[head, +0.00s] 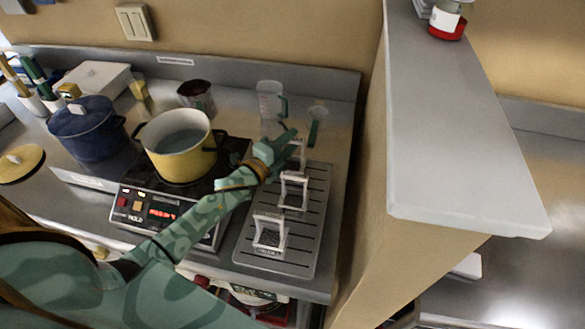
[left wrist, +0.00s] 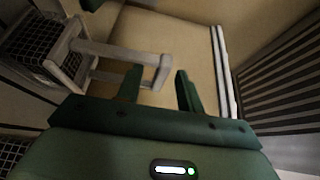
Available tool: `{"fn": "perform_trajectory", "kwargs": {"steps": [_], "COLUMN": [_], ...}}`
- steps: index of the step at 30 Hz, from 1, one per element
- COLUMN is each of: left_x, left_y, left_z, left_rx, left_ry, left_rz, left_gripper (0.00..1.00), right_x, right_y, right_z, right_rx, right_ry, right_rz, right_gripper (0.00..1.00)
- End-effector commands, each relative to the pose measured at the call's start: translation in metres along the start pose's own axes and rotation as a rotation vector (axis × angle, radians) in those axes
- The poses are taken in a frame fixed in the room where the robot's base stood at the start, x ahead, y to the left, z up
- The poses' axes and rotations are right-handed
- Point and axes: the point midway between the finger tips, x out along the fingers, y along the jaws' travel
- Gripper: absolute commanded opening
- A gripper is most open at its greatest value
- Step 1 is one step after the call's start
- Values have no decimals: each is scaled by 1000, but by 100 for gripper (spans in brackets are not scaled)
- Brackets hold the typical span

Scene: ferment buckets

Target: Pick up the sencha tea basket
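Three tea baskets with white square handles stand in a row on a grey slatted tray (head: 309,225): a near one (head: 269,236), a middle one (head: 293,190) and a far one (head: 299,150). Their labels are too small to read, so I cannot tell which is sencha. My left gripper (head: 285,142) is at the far basket and partly hides it. In the left wrist view my gripper's fingers (left wrist: 160,90) are apart. The end of a pale handle (left wrist: 125,58) shows between and just beyond their tips; I cannot tell if they touch it. My right gripper is not in view.
A yellow pot (head: 180,160) of liquid stands on a lit hob (head: 160,210) left of the tray. Behind are a clear jug (head: 270,104) and a dark red jug (head: 197,96). A blue pot (head: 88,130) is farther left. A tall partition (head: 375,220) rises close on the right.

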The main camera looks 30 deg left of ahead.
Motion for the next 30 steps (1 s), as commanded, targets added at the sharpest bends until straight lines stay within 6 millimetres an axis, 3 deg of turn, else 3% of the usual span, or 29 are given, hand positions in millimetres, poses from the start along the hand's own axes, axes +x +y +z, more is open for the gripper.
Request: {"fn": "perform_trajectory", "kwargs": {"steps": [1, 4, 5, 16, 24, 30], "left_x": [0, 0, 0, 0, 0, 0], "left_y": [0, 0, 0, -7, -65, -96], "left_z": [0, 0, 0, 0, 0, 0], "left_rx": [0, 0, 0, 2, 4, 2], "left_ry": [0, 0, 0, 1, 3, 1], "left_rz": [0, 0, 0, -2, -5, -3], "left_gripper": [32, 4, 0, 0, 0, 0], "right_x": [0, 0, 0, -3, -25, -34], "right_y": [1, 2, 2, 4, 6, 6], "right_z": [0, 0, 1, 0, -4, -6], "right_rx": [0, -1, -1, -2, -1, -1], "right_ry": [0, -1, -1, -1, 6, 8], "right_rz": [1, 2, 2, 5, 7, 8], "right_gripper": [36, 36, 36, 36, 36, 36]}}
